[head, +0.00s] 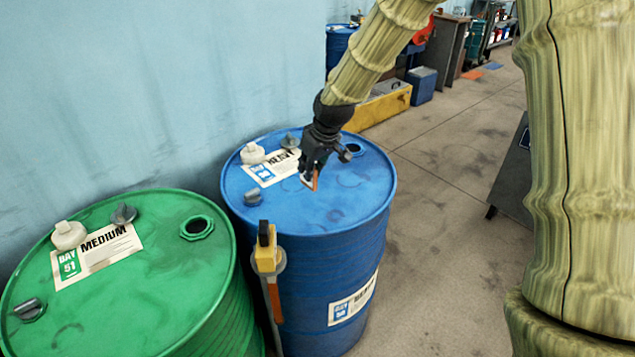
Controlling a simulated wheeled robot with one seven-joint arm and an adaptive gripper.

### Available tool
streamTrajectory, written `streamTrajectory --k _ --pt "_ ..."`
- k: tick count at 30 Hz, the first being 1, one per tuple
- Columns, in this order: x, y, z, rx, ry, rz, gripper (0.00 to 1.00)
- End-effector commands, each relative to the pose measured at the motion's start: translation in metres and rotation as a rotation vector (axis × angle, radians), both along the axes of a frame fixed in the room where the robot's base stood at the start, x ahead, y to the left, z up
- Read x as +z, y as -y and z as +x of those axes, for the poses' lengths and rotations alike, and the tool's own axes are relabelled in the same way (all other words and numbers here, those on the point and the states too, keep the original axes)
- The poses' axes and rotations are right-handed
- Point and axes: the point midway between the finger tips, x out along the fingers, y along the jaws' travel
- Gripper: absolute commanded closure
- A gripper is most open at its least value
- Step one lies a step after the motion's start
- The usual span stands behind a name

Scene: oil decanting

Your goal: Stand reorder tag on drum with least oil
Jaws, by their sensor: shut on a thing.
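My gripper (311,178) is over the top of the blue drum (300,225), near the lid's middle. It is shut on a small orange-and-white piece, which looks like the reorder tag (316,181), seen nearly edge-on. I cannot tell whether the tag touches the lid. The blue drum has a label that seems to read HEAVY, partly hidden by my gripper, and an open bung hole at the right of its lid. Oil levels are not visible.
White and grey caps (253,153) sit on both lids. A yellow-and-black tool with an orange part (267,258) is at the blue drum's front rim. A yellow box (380,105) and another blue drum (340,45) stand behind. Floor to the right is mostly clear.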

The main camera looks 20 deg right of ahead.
Motion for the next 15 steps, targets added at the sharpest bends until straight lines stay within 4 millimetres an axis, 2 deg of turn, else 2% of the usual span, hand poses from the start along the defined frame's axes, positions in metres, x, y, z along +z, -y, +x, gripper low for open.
streamTrajectory --k 6,15 --pt "-0.026 0.001 0.000 -0.001 -0.001 0.000 1.00" --pt "-0.041 0.003 -0.001 -0.003 -0.001 0.001 1.00"
